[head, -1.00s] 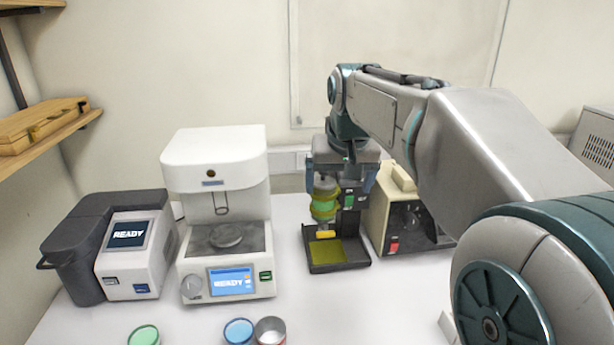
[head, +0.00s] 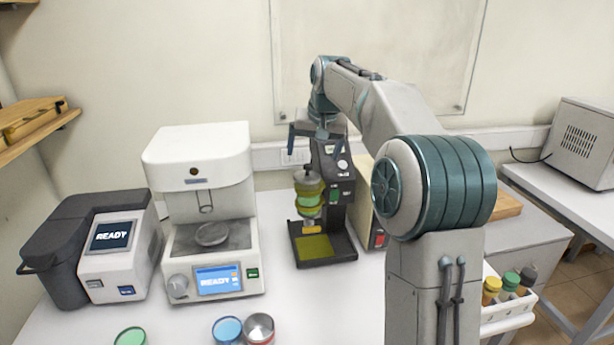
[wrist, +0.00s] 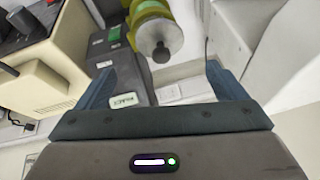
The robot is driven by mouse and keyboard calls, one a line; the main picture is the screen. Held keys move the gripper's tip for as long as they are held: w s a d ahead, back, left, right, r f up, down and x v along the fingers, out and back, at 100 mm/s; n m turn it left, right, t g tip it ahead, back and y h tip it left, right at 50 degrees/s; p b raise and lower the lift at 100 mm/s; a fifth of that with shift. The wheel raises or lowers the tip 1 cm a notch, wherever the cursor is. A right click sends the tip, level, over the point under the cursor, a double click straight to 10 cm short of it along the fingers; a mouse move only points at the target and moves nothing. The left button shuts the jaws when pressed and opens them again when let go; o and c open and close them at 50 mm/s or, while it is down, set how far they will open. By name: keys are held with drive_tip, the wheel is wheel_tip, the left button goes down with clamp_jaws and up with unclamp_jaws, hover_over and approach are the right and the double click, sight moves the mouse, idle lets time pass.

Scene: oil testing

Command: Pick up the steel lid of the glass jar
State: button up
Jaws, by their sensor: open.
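The glass jar (head: 308,203) has green and yellow bands and stands in the black instrument at the back of the table. Its steel lid (head: 308,181) is on top, a grey disc with a small dark knob. The lid also shows near the top middle of the wrist view (wrist: 161,36). My gripper (head: 318,140) is open and empty above the jar, with clear air between it and the lid. In the wrist view the fingers (wrist: 157,72) are spread wide, and the lid shows beyond them, between their lines. The jar's lower part is partly hidden there.
A white instrument (head: 215,215) and a grey tester (head: 110,245) stand left of the jar. A beige box (head: 366,205) stands close on its right. A blue cup (head: 227,330) and an open metal tin (head: 259,330) are at the front. Bare table lies between.

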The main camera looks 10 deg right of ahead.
sight(309, 165)
drive_tip(key=shift+w+p+x, duration=0.2)
drive_tip(key=shift+p+x, duration=0.75)
drive_tip(key=shift+x, duration=2.85)
drive_tip(key=shift+r, duration=0.1)
drive_tip(key=c, duration=1.2)
drive_tip(key=shift+o, duration=0.2)
